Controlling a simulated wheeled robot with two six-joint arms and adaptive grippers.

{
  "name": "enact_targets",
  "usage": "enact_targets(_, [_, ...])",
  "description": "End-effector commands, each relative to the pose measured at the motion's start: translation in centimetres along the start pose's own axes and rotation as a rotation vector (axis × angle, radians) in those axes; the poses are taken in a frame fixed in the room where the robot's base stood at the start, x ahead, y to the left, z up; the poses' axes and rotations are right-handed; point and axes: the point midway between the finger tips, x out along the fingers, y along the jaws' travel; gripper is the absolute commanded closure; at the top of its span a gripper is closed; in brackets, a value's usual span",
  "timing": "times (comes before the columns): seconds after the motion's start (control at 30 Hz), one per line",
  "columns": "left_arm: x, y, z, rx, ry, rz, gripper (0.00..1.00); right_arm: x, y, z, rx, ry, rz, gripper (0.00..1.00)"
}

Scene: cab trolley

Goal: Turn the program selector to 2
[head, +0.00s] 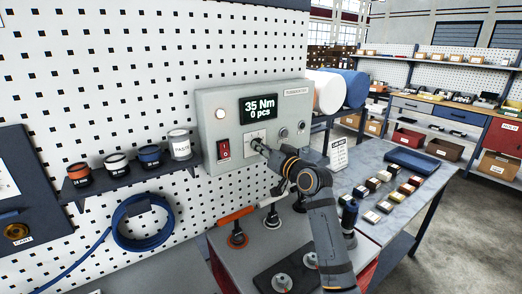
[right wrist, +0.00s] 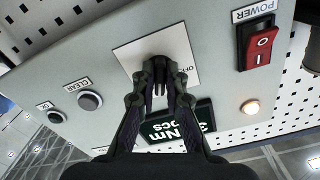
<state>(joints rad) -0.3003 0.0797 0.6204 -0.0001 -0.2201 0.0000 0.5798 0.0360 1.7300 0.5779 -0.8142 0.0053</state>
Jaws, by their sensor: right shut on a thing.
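The grey control box (head: 209,103) hangs on the pegboard in the head view. Its display (head: 262,108) reads "35 Nm 0 pcs". The program selector sits on a white label plate (head: 250,136) below the display; the plate also shows in the right wrist view (right wrist: 127,57). My right gripper (head: 262,147) is at the plate, and in the right wrist view its fingers (right wrist: 160,92) are closed together on the selector knob. The fingers hide most of the knob, so its setting cannot be read. My left gripper is not in view.
A red power switch (head: 223,149) is left of the plate, with a lit lamp (head: 220,114) above it. Two round buttons, one marked CLEAR (right wrist: 90,100), are on the plate's other side. A shelf with tins (head: 118,178) is at left.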

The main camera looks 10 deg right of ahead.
Motion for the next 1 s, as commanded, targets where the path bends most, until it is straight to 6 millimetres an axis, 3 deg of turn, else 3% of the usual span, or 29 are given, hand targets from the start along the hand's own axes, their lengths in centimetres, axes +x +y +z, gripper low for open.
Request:
enact_targets(0.3, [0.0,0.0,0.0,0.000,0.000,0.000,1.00,0.0,0.1,0.1,-0.001,-0.003,0.001,1.00])
enact_targets(0.33, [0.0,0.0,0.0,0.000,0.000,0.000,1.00,0.0,0.1,0.1,-0.001,-0.003,0.001,0.86])
enact_targets(0.5, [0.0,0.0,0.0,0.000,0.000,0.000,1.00,0.0,0.0,0.1,-0.001,-0.002,0.001,0.66])
enact_targets(0.83, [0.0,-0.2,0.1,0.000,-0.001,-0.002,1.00,-0.4,0.1,0.0,-0.002,0.000,0.001,0.66])
enact_targets(1.0, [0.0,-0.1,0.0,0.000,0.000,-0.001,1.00,-3.6,0.1,0.1,-0.007,-0.001,0.003,0.66])
